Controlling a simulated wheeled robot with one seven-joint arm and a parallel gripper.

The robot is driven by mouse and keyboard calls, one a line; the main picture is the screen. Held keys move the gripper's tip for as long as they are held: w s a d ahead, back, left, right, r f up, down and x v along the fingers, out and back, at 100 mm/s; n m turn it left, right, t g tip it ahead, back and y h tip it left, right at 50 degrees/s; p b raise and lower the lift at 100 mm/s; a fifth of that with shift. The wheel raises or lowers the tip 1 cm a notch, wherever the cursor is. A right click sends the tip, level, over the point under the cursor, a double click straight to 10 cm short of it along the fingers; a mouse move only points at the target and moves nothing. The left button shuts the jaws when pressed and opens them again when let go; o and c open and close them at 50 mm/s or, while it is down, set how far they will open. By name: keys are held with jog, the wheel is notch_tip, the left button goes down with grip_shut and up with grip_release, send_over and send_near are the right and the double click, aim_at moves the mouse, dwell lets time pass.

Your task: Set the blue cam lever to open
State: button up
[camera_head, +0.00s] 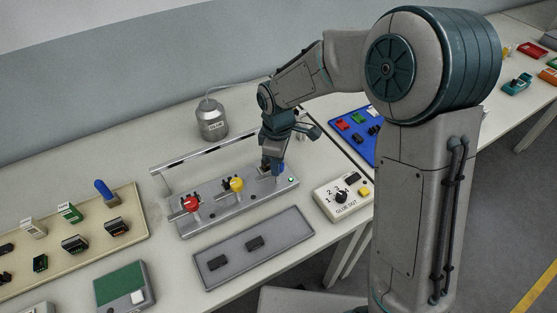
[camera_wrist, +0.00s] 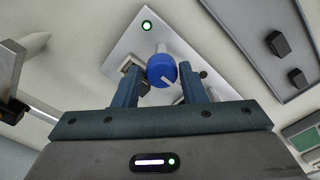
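The blue cam lever (camera_wrist: 162,69) shows in the wrist view as a round blue knob with a white mark, on a pale metal plate. In the head view only a little blue (camera_head: 280,168) shows at the right end of the grey fixture (camera_head: 240,202); my gripper hides the rest. My gripper (camera_wrist: 160,84) is open, with one finger on each side of the knob and small gaps showing. In the head view my gripper (camera_head: 273,165) points down over that end. A red lever (camera_head: 191,204) and a yellow lever (camera_head: 237,184) stand to the left.
A rail (camera_head: 205,150) runs behind the levers. A grey tray (camera_head: 208,280) with two dark parts lies in front. A dial box (camera_head: 342,197) stands to the right, a glue can (camera_head: 212,120) behind, and a beige board (camera_head: 135,231) of connectors at the left.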

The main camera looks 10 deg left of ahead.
jog(key=shift+o, duration=0.9)
notch_tip(320, 180, up, 14)
jog(key=shift+b, duration=0.45)
jog(key=shift+f, duration=0.1)
jog(key=s+d+m+t, duration=0.1)
jog(key=s+d+m, duration=0.7)
jog(key=d, duration=0.3)
jog(key=s+d+f+m+t, duration=0.1)
jog(key=s+d+m+t, duration=0.1)
jog(key=s+d+m, duration=0.6)
jog(key=s+d, duration=0.1)
jog(key=d, duration=0.2)
jog(key=shift+s+f+m, duration=0.15)
jog(key=shift+f+m, duration=0.05)
jog(key=shift+m, duration=0.1)
